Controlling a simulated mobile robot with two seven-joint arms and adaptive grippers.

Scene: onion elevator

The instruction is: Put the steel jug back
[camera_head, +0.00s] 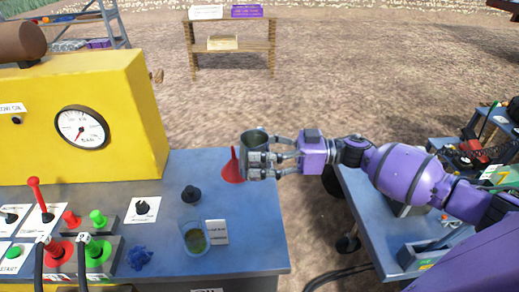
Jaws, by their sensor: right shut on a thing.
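The steel jug (254,138) is a small grey cup-like vessel with a dark inside. It is upright, at the right edge of the blue bench top (262,215). My right gripper (262,160) comes in from the right and is shut around the jug, its fingers covering the jug's lower part. I cannot tell whether the jug's base touches the bench. My left gripper is not in view.
A red funnel (232,168) stands just left of the jug. A glass (194,237) with greenish liquid, a white card (216,232) and a black knob (191,195) are nearer. A yellow gauge housing (140,110) rises at left. A second blue table (375,225) stands right, across a gap.

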